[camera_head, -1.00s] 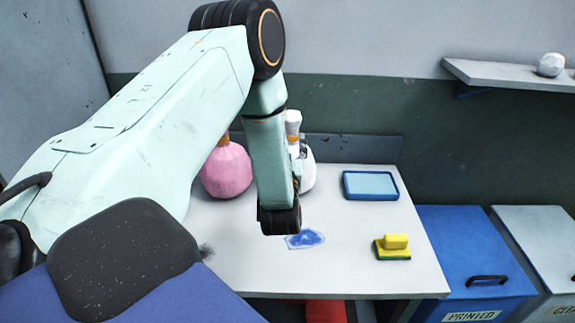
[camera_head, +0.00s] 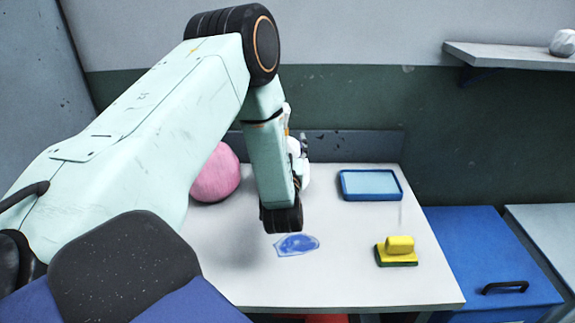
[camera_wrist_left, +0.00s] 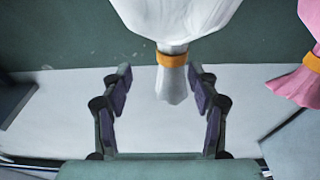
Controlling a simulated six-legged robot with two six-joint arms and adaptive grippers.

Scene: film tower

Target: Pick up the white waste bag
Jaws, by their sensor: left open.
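The white waste bag (camera_head: 305,172) stands at the back of the table, mostly hidden behind my left arm in the head view. In the left wrist view the white bag (camera_wrist_left: 182,15) fills the top middle, with an orange tie (camera_wrist_left: 172,60) around its neck and a flared white end below. My left gripper (camera_wrist_left: 160,78) is open, and the tied neck shows between its two dark fingers, nearer the right one. I see no grip on it; the exact depth is unclear. My right gripper is out of view.
A pink bag (camera_head: 216,175) stands left of the white one. A blue-rimmed tray (camera_head: 371,185), a yellow-green sponge (camera_head: 397,250) and a blue spill (camera_head: 297,245) are on the table (camera_head: 350,285). A blue bin (camera_head: 480,250) stands to the right.

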